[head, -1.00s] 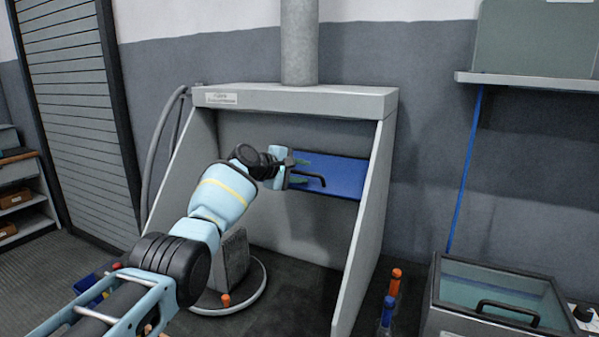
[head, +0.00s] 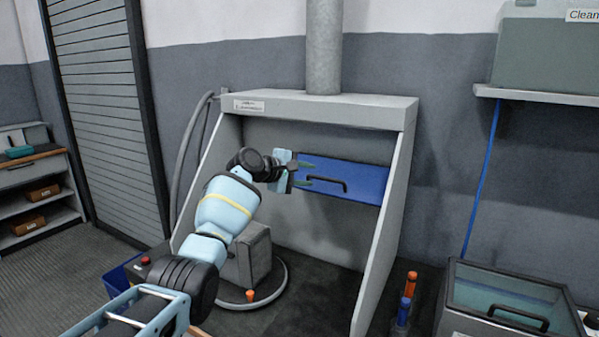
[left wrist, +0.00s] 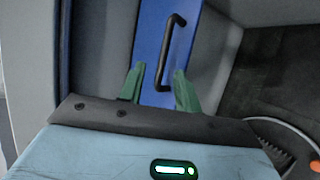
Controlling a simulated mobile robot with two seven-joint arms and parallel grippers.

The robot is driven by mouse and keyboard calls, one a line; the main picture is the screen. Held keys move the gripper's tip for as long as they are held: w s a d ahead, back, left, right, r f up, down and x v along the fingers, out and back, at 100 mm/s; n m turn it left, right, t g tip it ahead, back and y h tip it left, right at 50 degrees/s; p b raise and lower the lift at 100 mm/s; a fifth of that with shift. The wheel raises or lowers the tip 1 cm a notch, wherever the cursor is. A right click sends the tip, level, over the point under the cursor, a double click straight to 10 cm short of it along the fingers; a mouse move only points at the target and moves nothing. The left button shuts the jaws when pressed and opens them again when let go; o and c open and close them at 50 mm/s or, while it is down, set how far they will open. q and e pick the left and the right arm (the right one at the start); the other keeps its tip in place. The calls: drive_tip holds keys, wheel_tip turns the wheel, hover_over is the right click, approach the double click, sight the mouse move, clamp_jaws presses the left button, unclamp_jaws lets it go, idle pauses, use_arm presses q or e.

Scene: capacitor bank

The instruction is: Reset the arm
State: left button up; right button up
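My left arm reaches in from the left in the head view. The panel's black handle (head: 328,184) is just right of the fingertips. In the left wrist view, the spread fingers (left wrist: 158,78) point at the blue panel (left wrist: 152,40), and the black handle (left wrist: 176,45) stretches ahead of them. I cannot tell whether a finger touches the handle. My right gripper is in neither view.
The grey hood (head: 320,105) has slanted side walls around my left gripper. A grey block (head: 256,258) stands below my forearm. Orange- and blue-topped tools (head: 407,295) and a lidded tank (head: 510,295) are at the lower right. A shelf unit (head: 38,185) stands at the far left.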

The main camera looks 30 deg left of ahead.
use_arm(q)
drive_tip(key=shift+s+a+r, duration=0.1)
drive_tip(key=shift+s+r, duration=0.05)
drive_tip(key=shift+s, duration=0.3)
